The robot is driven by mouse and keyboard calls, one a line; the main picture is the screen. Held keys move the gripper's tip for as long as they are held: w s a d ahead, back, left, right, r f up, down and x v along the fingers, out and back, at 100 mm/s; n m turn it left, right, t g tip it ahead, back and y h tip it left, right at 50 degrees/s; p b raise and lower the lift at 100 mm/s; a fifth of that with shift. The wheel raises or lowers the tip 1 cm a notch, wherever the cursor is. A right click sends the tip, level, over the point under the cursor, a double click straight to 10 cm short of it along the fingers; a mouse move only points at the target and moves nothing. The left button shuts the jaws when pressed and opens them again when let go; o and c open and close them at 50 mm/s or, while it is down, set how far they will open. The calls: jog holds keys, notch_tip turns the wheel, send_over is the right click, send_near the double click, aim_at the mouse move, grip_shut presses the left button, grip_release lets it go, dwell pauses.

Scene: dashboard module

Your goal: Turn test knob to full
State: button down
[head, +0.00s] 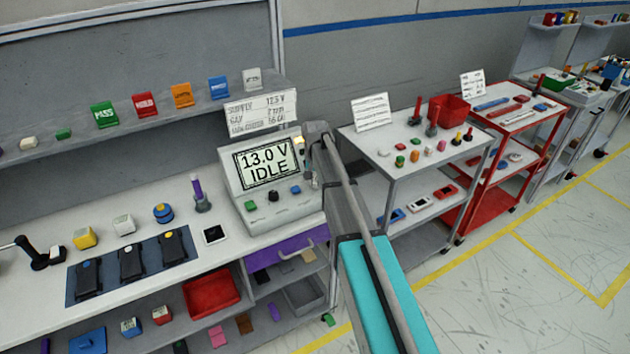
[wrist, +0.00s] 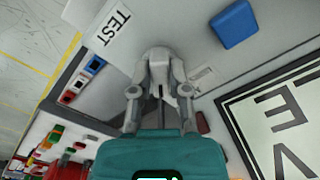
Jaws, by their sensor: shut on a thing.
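The tester box (head: 280,215) stands on the bench with a tilted front panel. Its display (head: 267,163) reads 13.0 V IDLE and shows upside down in the wrist view (wrist: 285,125). A white TEST label (wrist: 114,26) is on the panel, just beside my fingertips. My gripper (wrist: 160,62) is shut at the panel near this label, on the test knob. The fingers hide nearly all of the knob, so its angle cannot be told. In the head view my gripper (head: 308,172) is at the right side of the panel, right of the display.
A blue button (wrist: 236,23) is on the panel near my gripper; green (head: 250,205) and black (head: 273,197) controls are further left. A grey cart (head: 400,150) with small parts stands right of the bench. A purple drawer (head: 280,250) is below the tester.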

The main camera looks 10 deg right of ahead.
jog(key=shift+m, duration=1)
jog(key=c, duration=0.6)
grip_release()
jog(key=shift+r, duration=0.1)
